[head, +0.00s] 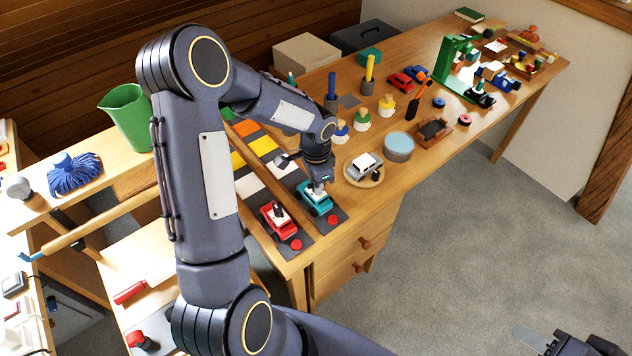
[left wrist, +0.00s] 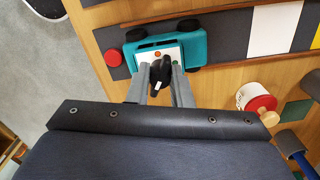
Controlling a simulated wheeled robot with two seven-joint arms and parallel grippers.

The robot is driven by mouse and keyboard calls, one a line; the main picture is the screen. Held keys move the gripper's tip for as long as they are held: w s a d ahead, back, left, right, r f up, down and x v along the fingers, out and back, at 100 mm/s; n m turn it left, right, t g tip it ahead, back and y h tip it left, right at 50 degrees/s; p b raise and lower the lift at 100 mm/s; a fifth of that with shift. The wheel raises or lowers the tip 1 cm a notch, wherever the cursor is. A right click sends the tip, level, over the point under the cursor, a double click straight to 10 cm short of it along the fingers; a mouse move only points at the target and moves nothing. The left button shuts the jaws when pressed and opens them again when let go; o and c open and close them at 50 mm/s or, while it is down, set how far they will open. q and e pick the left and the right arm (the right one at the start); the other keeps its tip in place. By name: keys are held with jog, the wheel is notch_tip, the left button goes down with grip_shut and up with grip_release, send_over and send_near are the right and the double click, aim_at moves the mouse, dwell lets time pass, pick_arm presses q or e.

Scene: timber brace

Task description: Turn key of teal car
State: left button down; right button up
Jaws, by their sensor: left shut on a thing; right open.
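The teal car (head: 314,197) sits on a dark lane strip near the table's front edge. In the left wrist view the teal car (left wrist: 198,45) has a white panel with a black key (left wrist: 156,76) standing on it. My left gripper (head: 319,186) is over the car, pointing down. In the left wrist view the fingers of my left gripper (left wrist: 160,72) are on either side of the key, closed on it. The arm partly hides the key in the head view. My right gripper (head: 575,345) is at the bottom right, open, away from the table.
A red car (head: 274,218) stands just left of the teal car. A red button (head: 334,221) lies in front of the teal car. A silver-grey car (head: 366,166) on a round board and a blue round tin (head: 398,147) stand to the right. The floor (head: 440,250) is clear.

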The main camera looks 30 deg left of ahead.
pick_arm(q)
jog(key=m, duration=0.6)
jog(key=shift+r, duration=0.1)
jog(key=m+p, duration=0.1)
jog(key=m, duration=0.4)
jog(key=shift+m, duration=0.5)
jog(key=c, duration=1.3)
grip_release()
notch_tip(320, 180, up, 8)
jog(key=shift+f, duration=0.1)
